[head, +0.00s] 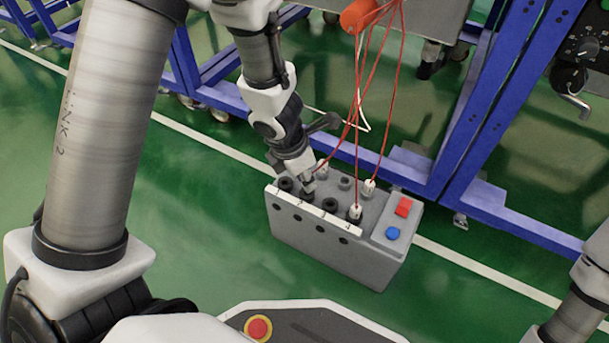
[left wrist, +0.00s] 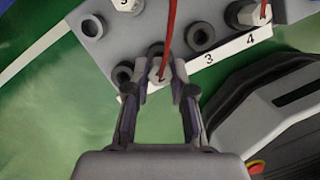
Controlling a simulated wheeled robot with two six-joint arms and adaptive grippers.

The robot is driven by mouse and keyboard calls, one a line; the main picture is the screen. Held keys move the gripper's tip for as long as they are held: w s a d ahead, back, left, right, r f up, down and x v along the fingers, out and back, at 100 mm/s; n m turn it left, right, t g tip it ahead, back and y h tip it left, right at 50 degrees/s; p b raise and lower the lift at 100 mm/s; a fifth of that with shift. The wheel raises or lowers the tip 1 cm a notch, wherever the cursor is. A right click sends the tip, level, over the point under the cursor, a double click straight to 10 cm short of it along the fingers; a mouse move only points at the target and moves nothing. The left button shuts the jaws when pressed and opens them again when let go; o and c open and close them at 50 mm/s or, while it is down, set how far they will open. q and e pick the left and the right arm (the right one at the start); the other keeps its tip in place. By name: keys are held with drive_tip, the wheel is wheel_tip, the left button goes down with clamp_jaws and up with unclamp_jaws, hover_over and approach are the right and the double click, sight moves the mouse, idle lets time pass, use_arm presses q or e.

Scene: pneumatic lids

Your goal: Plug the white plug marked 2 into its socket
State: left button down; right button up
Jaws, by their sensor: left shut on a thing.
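The white plug marked 2 (left wrist: 158,68) is held between the fingers of my left gripper (left wrist: 162,88), with a red cable rising from it. In the head view my left gripper (head: 307,187) is at the front row of the grey box (head: 340,245), at the second socket (head: 308,196). In the left wrist view a dark socket ring (left wrist: 155,49) shows just behind the plug. I cannot tell how deep the plug sits, as the fingers hide its lower end. My right gripper is out of view.
Socket 3 (left wrist: 201,37) is empty beside the plug. Another white plug (head: 355,212) stands in socket 4, and others stand in the back row, with red cables overhead. Red (head: 403,207) and blue (head: 392,233) buttons are at the box's right end. Blue frames stand behind.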

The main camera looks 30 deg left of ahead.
use_arm(q)
drive_tip(key=shift+s+x, duration=0.15)
drive_tip(key=shift+x, duration=0.55)
drive_tip(key=shift+s+x, duration=0.15)
drive_tip(key=shift+x, duration=0.55)
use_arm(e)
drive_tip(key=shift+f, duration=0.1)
use_arm(q)
drive_tip(key=c, duration=0.9)
unclamp_jaws()
drive_tip(key=shift+a+f, duration=0.1)
drive_tip(key=shift+a, duration=0.05)
drive_tip(key=p+v, duration=0.4)
drive_tip(key=v, duration=0.3)
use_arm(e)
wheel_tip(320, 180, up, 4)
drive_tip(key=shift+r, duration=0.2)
